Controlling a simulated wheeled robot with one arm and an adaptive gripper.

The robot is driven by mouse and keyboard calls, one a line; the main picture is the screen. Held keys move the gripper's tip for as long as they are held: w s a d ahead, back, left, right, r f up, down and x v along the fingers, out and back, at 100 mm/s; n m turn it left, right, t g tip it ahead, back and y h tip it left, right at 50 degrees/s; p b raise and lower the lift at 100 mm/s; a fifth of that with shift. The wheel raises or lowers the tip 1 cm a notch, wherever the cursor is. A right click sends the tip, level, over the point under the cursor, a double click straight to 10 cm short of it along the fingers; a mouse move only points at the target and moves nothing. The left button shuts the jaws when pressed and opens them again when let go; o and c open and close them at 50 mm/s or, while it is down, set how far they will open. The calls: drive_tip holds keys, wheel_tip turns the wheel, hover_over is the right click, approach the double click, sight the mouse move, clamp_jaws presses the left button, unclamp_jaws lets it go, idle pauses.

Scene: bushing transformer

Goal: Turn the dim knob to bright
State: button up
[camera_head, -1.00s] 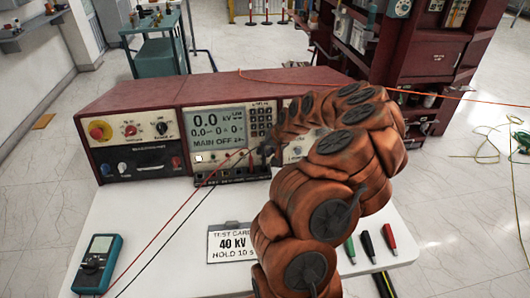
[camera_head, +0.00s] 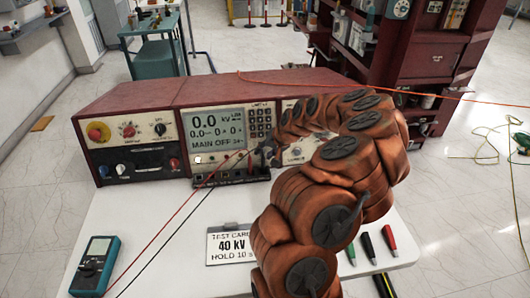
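A red test console (camera_head: 185,92) stands on a white table. Its left panel carries a red dial knob (camera_head: 129,130) and a black knob (camera_head: 160,129). A pale knob (camera_head: 297,152) shows on its right panel, beside my orange arm. No dim label is readable, so I cannot tell which knob is the dim knob. The lit display (camera_head: 214,127) reads 0.0 kV and MAIN OFF. My gripper (camera_head: 268,151) is a small dark shape at the console's front, between the display and the right panel. Its fingers are too small to tell open from shut, or whether they touch anything.
A red and a black lead (camera_head: 168,231) run from the console across the table. A teal meter (camera_head: 95,265) lies at front left, a test card (camera_head: 229,244) at the middle. Several coloured probes (camera_head: 368,246) lie right of my arm, which hides much of the right panel.

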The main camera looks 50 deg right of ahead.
drive_tip(key=v, duration=1.2)
